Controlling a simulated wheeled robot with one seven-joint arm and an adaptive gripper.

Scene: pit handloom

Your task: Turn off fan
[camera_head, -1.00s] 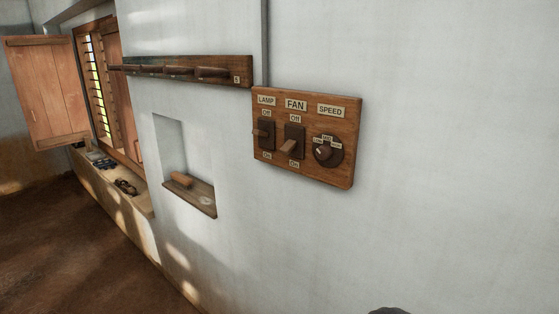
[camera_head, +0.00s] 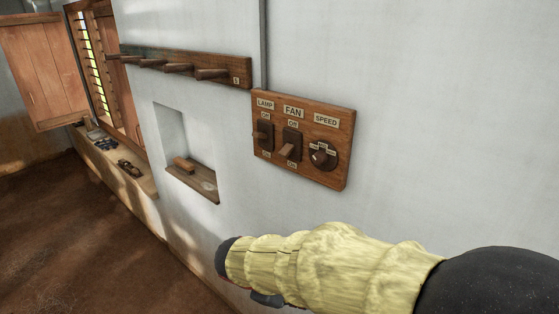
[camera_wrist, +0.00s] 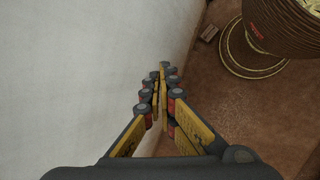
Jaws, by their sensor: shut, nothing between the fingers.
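A wooden switch board (camera_head: 330,108) is fixed to the white wall in the head view. Its fan switch (camera_head: 290,146), under the FAN label (camera_head: 293,112), has its lever tilted down toward On. A lamp switch (camera_head: 264,136) is on its left and a speed knob (camera_head: 322,156) on its right. My arm, in a yellow sleeve, reaches in from the lower right, below the board. In the wrist view my gripper (camera_wrist: 161,75) is shut and empty beside the wall, above the floor. The board is not in the wrist view.
A peg rail (camera_head: 180,66) is on the wall left of the board, above a niche with a wooden shelf (camera_head: 192,184). A window with an open shutter (camera_head: 40,70) is at the far left. The wrist view shows a round ribbed object (camera_wrist: 285,28) on the brown floor (camera_wrist: 240,110).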

